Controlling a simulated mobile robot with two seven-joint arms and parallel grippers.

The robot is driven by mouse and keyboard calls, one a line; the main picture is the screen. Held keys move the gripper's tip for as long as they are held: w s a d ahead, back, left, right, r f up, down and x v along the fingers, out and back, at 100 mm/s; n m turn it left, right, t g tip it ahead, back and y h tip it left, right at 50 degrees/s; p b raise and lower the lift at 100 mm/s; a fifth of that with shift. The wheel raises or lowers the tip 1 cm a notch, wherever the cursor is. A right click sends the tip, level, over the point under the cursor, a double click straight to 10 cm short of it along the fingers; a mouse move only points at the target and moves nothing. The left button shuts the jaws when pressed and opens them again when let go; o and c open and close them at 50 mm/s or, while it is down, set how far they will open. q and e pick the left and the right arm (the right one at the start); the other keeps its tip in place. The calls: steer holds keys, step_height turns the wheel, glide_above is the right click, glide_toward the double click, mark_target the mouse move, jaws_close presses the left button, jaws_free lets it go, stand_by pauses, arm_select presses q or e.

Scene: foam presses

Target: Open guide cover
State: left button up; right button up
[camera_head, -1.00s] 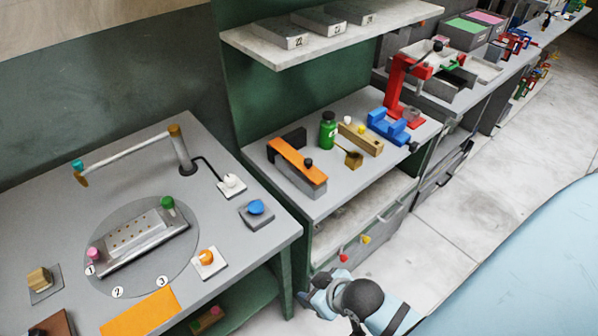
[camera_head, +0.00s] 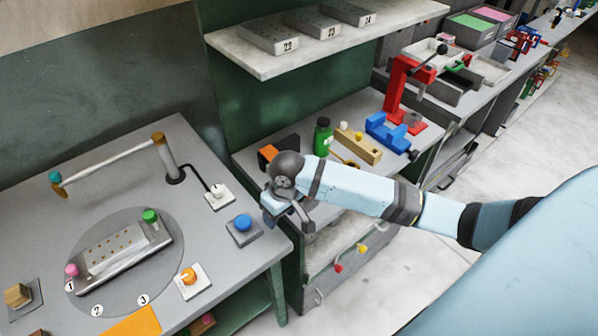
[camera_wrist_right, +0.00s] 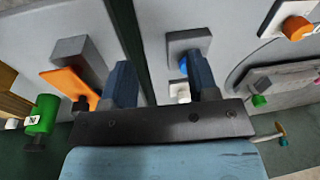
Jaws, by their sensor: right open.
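The orange cover (camera_head: 267,155) lies on a grey guide block on the middle bench; in the head view my right arm hides most of it. The right wrist view shows the orange cover (camera_wrist_right: 66,88), its black knob (camera_wrist_right: 80,104) and the grey guide block (camera_wrist_right: 80,52), all left of the fingers. My right gripper (camera_head: 287,215) is over the left front corner of that bench. In the wrist view my right gripper (camera_wrist_right: 162,82) is open, with nothing held between its fingers. The left gripper is not in view.
A green bottle (camera_head: 323,137), a wooden block (camera_head: 358,144) and a blue vise (camera_head: 388,132) stand behind my arm. The left bench has a blue button (camera_head: 242,222), an orange knob (camera_head: 188,276) and a turntable (camera_head: 165,270). A shelf (camera_head: 262,62) overhangs the middle bench.

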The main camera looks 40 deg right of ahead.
steer(key=w+d+r+m, duration=0.1)
steer(key=w+d, duration=0.2)
steer(key=d, duration=0.1)
steer(key=w+d+r+m+h, duration=0.1)
steer(key=w+d+r, duration=0.1)
steer(key=w+d, duration=0.1)
steer(key=w+d+r+m+g, duration=0.1)
steer(key=w+d+r+m, duration=0.1)
steer(key=w+d, duration=0.2)
steer(key=shift+d, duration=0.8)
steer(key=shift+w+d, duration=0.1)
steer(key=shift+d, duration=0.15)
steer(key=shift+f+p, duration=0.55)
steer(key=shift+f, duration=3.1)
jaws_close()
